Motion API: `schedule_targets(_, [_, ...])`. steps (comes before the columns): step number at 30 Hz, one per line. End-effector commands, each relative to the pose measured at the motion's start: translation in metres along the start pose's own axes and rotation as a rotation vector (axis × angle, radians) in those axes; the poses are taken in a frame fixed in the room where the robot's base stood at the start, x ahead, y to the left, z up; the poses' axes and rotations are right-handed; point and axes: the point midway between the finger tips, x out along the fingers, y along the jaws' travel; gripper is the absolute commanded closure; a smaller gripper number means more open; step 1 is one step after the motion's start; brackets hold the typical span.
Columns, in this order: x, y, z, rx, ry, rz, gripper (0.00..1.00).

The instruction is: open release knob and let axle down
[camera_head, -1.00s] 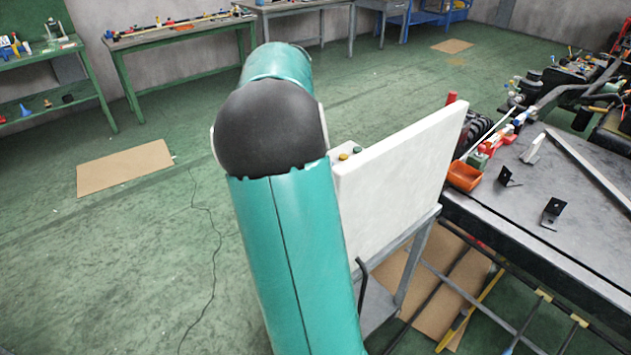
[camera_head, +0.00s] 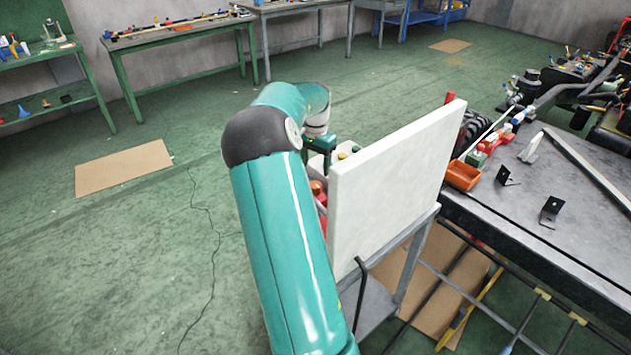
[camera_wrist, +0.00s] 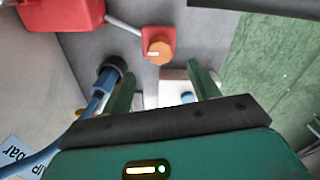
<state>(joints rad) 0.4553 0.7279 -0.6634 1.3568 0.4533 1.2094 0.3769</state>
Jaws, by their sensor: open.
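In the wrist view an orange round knob (camera_wrist: 159,50) with a pale mark sits on a red block, likely the release knob. My gripper (camera_wrist: 163,78) is open, its two green fingers apart. The knob lies beyond the fingertips, between their lines, and nothing is seen between the fingers touching it. In the head view my gripper (camera_head: 320,147) is partly seen behind the white panel (camera_head: 400,180), above red and orange parts (camera_head: 317,188). Dark chassis parts (camera_head: 575,90) stand at the far right; I cannot tell which is the axle.
In the wrist view a blue hose (camera_wrist: 95,105) with a black fitting lies close to the left finger, and a red box (camera_wrist: 60,14) sits upper left. In the head view a dark workbench (camera_head: 590,240) with brackets stands right of the panel. Floor to the left is open.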

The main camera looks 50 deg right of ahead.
Motion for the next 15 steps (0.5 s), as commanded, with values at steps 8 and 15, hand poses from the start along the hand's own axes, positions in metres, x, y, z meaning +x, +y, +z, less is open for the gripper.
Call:
schedule_targets(8, [0.052, 0.001, 0.0, 0.0, -0.001, 0.003, 0.4])
schedule_targets(15, [0.07, 0.0, 0.0, 0.0, 0.001, 0.0, 0.4])
